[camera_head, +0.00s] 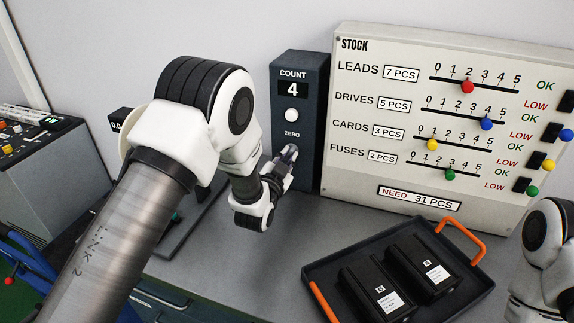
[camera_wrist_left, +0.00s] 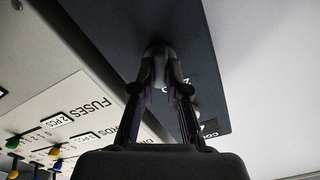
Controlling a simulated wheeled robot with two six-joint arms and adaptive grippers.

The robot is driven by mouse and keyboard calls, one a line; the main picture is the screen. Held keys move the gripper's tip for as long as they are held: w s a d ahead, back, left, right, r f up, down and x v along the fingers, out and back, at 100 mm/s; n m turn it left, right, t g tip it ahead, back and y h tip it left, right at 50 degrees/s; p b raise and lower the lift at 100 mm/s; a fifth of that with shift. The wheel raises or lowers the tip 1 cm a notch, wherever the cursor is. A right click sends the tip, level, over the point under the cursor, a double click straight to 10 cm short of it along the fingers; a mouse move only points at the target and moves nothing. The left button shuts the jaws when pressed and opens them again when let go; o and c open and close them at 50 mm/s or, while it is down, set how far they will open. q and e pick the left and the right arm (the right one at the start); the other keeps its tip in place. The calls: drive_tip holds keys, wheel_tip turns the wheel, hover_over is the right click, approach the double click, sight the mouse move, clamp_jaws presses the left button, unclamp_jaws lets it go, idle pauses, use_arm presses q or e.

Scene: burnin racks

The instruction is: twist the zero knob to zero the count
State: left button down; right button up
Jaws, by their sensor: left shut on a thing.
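The dark count box (camera_head: 312,100) stands against the wall in the head view and reads COUNT 4. A white round button (camera_head: 292,116) sits under the display, above the ZERO label. My left gripper (camera_head: 287,156) reaches the front of the box just below that label. In the left wrist view my left gripper (camera_wrist_left: 160,82) has its two fingers closed around the grey zero knob (camera_wrist_left: 159,58) on the dark panel. In the head view the fingers hide the knob, so its angle cannot be read. My right gripper is not in view.
A stock board (camera_head: 350,180) with coloured sliders stands right of the box. A dark tray (camera_head: 318,272) with orange handles holds two black packs on the grey bench (camera_head: 225,262). My right arm shows at the right edge. A control console (camera_head: 50,165) stands at the left.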

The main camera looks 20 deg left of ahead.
use_arm(q)
drive_tip(key=m+b, duration=0.2)
drive_tip(key=m, duration=0.1)
drive_tip(key=shift+f+m+b, duration=0.1)
drive_tip(key=shift+m+b, duration=0.2)
drive_tip(key=shift+b, duration=0.05)
drive_tip(key=shift+d+m+b, duration=0.1)
drive_tip(key=shift+m+b, duration=0.65)
drive_tip(key=shift+m, duration=0.35)
drive_tip(key=c, duration=1.2)
unclamp_jaws()
drive_tip(key=shift+d, duration=0.1)
drive_tip(key=shift+s, duration=0.1)
drive_tip(key=s, duration=1.2)
drive_tip(key=shift+a, duration=0.25)
